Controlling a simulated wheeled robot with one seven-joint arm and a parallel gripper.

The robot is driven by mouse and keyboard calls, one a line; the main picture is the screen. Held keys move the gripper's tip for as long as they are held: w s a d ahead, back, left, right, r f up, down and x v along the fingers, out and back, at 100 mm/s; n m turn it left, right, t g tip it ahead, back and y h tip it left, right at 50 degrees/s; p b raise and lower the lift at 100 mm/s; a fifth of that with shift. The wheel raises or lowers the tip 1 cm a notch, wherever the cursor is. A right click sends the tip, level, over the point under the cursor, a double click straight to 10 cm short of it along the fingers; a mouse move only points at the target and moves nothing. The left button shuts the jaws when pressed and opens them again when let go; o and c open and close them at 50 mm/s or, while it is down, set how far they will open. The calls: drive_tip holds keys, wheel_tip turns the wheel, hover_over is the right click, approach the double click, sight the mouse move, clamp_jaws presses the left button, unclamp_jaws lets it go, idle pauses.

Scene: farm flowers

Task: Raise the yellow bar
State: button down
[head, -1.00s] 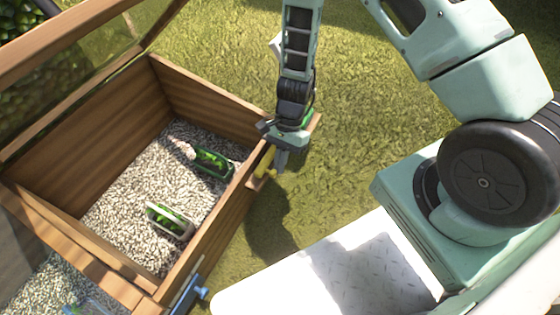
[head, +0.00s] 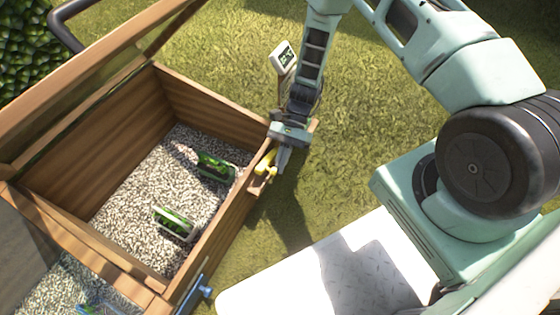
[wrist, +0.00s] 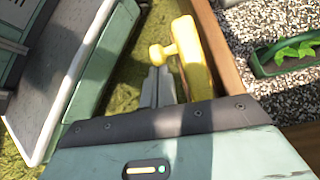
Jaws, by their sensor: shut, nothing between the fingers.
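The yellow bar (head: 265,163) is on the outer side of the wooden planter box, near its right corner. In the wrist view the yellow bar (wrist: 193,55) stands out beside the wooden wall, with a short knob pointing left. My gripper (head: 281,164) is pointed down just right of the bar. In the wrist view my gripper's fingers (wrist: 158,85) are together and empty, just below the knob and left of the bar. I cannot tell whether they touch it.
The wooden planter (head: 225,228) holds gravel and two small green plant trays (head: 215,167) (head: 175,223). Its glazed lid frame (head: 95,70) stands raised at the left. A blue handle (head: 196,290) is on the front. A small display post (head: 284,57) stands behind my arm. Grass is open at the right.

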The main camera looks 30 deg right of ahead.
drive_tip(key=d+g+y, duration=0.1)
drive_tip(key=w+r+g+y, duration=0.1)
drive_tip(key=y, duration=0.1)
drive_tip(key=w+d+r+g+y, duration=0.1)
drive_tip(key=shift+d+r+y, duration=0.15)
drive_tip(key=shift+d+y, duration=0.15)
drive_tip(key=shift+d, duration=0.05)
idle(1.4)
drive_tip(key=p+v, duration=0.1)
drive_tip(key=v, duration=0.6)
drive_tip(key=shift+w+p, duration=0.15)
drive_tip(key=shift+p, duration=0.2)
drive_tip(key=shift+d, duration=0.1)
